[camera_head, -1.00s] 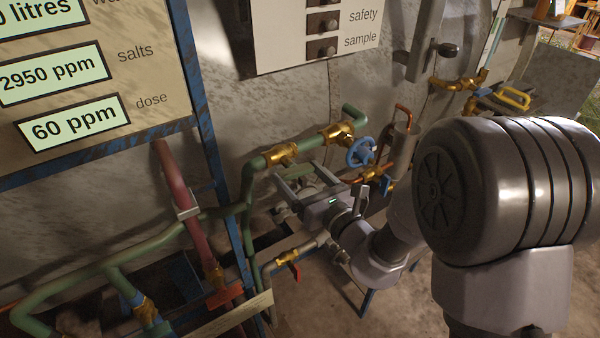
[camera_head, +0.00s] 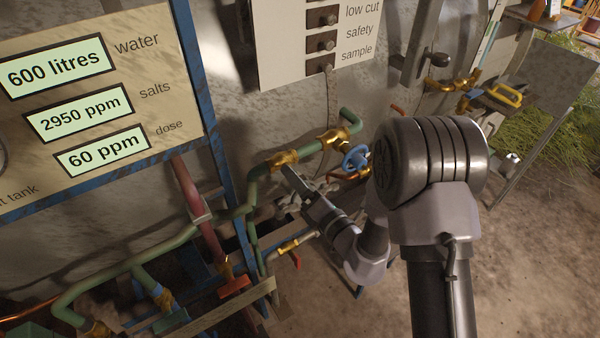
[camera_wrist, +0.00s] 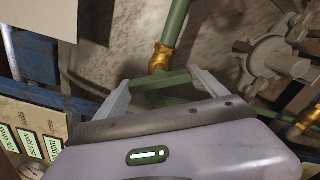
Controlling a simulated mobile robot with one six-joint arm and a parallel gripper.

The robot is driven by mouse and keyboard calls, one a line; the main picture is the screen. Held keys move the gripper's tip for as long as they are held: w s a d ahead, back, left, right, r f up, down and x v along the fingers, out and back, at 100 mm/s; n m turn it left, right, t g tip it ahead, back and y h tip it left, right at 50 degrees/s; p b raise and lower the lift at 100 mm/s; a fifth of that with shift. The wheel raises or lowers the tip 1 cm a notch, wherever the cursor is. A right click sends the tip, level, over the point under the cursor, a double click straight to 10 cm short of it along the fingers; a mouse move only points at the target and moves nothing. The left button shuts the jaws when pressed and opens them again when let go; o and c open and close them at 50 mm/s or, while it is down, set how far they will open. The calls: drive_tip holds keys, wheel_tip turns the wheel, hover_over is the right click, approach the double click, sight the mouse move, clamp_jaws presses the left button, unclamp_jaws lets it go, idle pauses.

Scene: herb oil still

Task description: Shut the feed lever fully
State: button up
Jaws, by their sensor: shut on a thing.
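The feed lever appears to be the green bar (camera_wrist: 163,82) at a brass valve (camera_wrist: 162,58) on a green pipe (camera_wrist: 176,22) in the wrist view. The bar lies roughly across the line of the pipe. My gripper (camera_wrist: 163,88) is shut on it, with one finger at each end of the bar. In the head view my gripper (camera_head: 290,183) is just below the brass valve (camera_head: 284,159) on the green pipe (camera_head: 310,148), and the lever is hidden there. No label on the lever is readable.
A blue handwheel (camera_head: 355,158) is close on the right of my gripper. A red-handled tap (camera_head: 295,260) is below it. A red pipe (camera_head: 190,190) and a blue frame (camera_head: 215,150) stand at the left. Grey valve parts (camera_wrist: 275,60) are at the right in the wrist view. Open floor (camera_head: 530,260) lies at the right.

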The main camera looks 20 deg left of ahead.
drive_tip(key=shift+m+p, duration=2.85)
drive_tip(key=shift+m, duration=0.35)
drive_tip(key=o, duration=1.3)
drive_tip(key=b+v, duration=0.1)
drive_tip(key=v, duration=1.6)
drive_tip(key=shift+s, duration=0.2)
drive_tip(key=shift+d, duration=0.1)
